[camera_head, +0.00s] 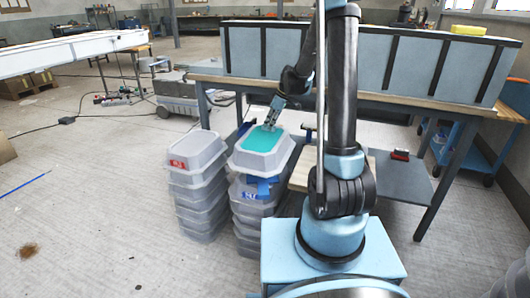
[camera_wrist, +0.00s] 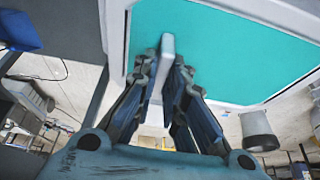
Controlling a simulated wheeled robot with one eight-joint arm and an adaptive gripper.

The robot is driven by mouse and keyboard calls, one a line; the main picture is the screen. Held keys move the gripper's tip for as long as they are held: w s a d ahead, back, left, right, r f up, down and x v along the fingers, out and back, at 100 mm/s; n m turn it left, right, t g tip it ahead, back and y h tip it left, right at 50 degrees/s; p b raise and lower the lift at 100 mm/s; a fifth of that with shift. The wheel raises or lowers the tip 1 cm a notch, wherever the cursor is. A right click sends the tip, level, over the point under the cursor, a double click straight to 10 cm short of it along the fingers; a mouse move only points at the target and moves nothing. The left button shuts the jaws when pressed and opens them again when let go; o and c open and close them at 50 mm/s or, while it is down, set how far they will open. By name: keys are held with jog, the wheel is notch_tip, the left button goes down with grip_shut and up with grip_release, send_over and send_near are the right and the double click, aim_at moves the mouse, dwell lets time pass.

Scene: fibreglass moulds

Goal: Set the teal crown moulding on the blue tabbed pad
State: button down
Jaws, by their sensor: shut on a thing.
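The teal crown moulding (camera_head: 262,139) is a pale grey tub shape with a teal top face. It is above the right-hand stack, its lower rim overlapping the stack top in the head view; I cannot tell whether they touch. Its teal face also fills the upper part of the wrist view (camera_wrist: 225,50). My gripper (camera_head: 271,121) is shut on a pale upright bar on this face, also seen between the fingers in the wrist view (camera_wrist: 167,72). Blue patches with a white mark, possibly the blue tabbed pad (camera_head: 264,187), show just under the moulding, mostly hidden.
A stack of grey moulds (camera_head: 198,205) with a red label stands close on the left. The right-hand stack (camera_head: 250,228) is below the moulding. A workbench (camera_head: 215,77) bearing a long blue panel mould (camera_head: 395,62) stands behind.

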jog(key=f, duration=0.4)
jog(key=shift+a+f, duration=0.1)
jog(key=shift+a, duration=0.2)
jog(key=shift+f, duration=2)
jog(key=c, duration=1.7)
grip_release()
jog(key=shift+o, duration=0.2)
jog(key=shift+d+r, duration=0.1)
